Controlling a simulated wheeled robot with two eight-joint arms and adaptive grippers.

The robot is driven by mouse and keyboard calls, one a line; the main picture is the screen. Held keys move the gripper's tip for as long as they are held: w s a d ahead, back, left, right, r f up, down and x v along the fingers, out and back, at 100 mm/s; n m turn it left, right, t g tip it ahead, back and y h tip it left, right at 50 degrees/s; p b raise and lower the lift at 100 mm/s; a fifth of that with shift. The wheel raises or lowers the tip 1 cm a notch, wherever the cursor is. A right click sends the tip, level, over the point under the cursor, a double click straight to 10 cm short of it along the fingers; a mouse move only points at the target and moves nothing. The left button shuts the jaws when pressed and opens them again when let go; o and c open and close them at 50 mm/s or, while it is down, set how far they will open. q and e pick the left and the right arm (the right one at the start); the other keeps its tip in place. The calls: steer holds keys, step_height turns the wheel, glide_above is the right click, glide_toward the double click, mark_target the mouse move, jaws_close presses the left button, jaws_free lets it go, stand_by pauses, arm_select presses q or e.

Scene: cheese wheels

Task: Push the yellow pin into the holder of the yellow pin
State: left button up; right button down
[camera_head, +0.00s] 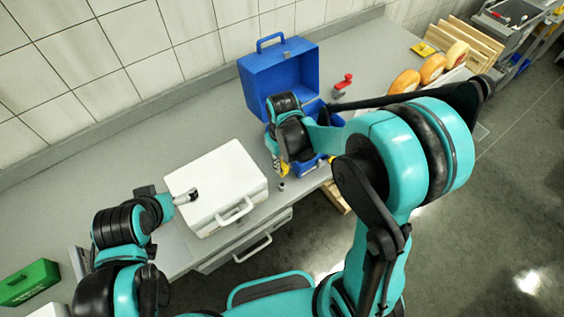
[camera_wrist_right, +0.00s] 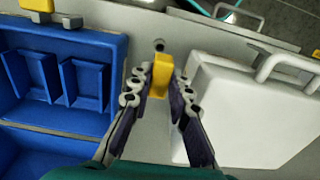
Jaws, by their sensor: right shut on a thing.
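My right gripper (camera_wrist_right: 158,88) is shut on a yellow piece, which I take to be the yellow pin (camera_wrist_right: 161,75), in the right wrist view.
The blue case (camera_wrist_right: 112,60) lies left of the right gripper, and the white case (camera_wrist_right: 245,115) lies right. Another yellow block (camera_wrist_right: 37,5) sits on a grey clip by the blue case. Cheese wheels (camera_head: 432,68), a red object (camera_head: 343,84) and a green box (camera_head: 30,282) stand farther off.

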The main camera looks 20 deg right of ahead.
arm_select(q)
steer(key=shift+f+b, duration=2.2)
steer(key=shift+f, duration=0.15)
arm_select(e)
steer(key=shift+f, duration=2.7)
arm_select(q)
steer(key=shift+f+b, duration=0.3)
steer(key=shift+f+b, duration=1.8)
steer(key=shift+f, duration=0.05)
arm_select(e)
steer(key=shift+f, duration=2.05)
steer(key=c, duration=1.3)
jaws_free()
steer(key=shift+c, duration=0.2)
steer(key=shift+r, duration=0.1)
step_height(320, 180, up, 12)
steer(key=shift+f, duration=0.1)
